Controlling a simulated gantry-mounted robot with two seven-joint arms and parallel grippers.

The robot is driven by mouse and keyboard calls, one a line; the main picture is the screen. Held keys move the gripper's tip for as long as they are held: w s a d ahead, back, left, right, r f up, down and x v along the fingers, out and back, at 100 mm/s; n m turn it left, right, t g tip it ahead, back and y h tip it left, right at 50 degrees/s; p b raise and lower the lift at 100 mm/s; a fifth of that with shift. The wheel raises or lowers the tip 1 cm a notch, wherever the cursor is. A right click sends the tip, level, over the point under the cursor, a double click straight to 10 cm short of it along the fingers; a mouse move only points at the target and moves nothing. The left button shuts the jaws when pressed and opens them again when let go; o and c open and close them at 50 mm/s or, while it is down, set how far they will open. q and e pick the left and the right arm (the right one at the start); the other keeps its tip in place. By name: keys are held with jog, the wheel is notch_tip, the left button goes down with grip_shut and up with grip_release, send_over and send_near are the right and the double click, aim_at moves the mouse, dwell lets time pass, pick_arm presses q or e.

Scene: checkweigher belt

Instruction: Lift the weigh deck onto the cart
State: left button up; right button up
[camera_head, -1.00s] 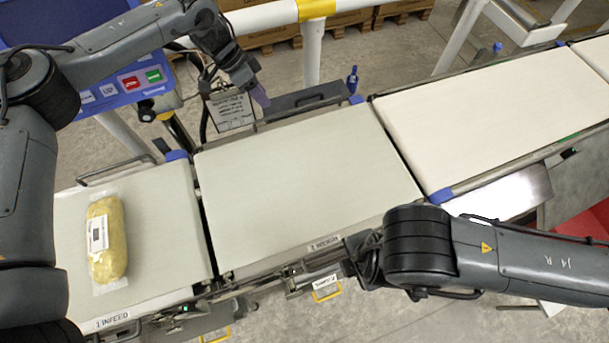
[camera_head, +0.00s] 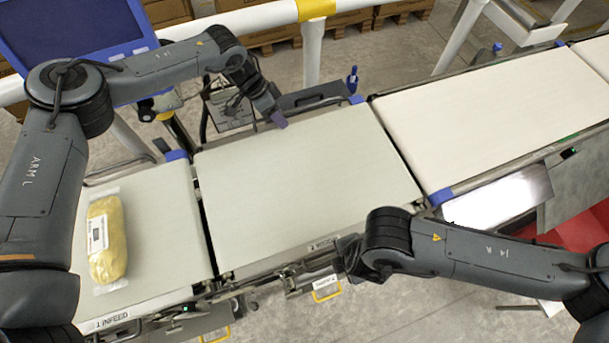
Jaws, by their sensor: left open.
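The weigh deck (camera_head: 300,185) is the wide pale belt section in the middle, seated level between the infeed belt (camera_head: 160,230) and the belt at the right (camera_head: 490,110). Its front label is partly covered by my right arm. My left gripper (camera_head: 279,119) is open at the deck's far edge, its purple-grey tip overlapping that edge in the picture. I cannot tell whether it touches. My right gripper (camera_head: 345,262) is at the deck's front edge, right of its middle. Its fingers are mostly hidden by its wrist. No cart can be made out for certain.
A yellow pack (camera_head: 108,240) lies on the infeed belt. A blue-framed panel (camera_head: 75,35) stands far left, behind my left arm. White and yellow guard rails (camera_head: 312,50) run behind the line. A red surface (camera_head: 597,228) shows at the right edge.

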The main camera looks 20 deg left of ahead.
pick_arm(q)
jog(key=shift+c, duration=0.4)
pick_arm(e)
jog(key=shift+c, duration=0.4)
pick_arm(q)
jog(key=shift+c, duration=1.3)
pick_arm(e)
jog(key=shift+c, duration=1.3)
pick_arm(q)
grip_shut()
pick_arm(e)
grip_shut()
pick_arm(q)
jog(key=shift+r, duration=0.2)
pick_arm(e)
jog(key=shift+r, duration=0.15)
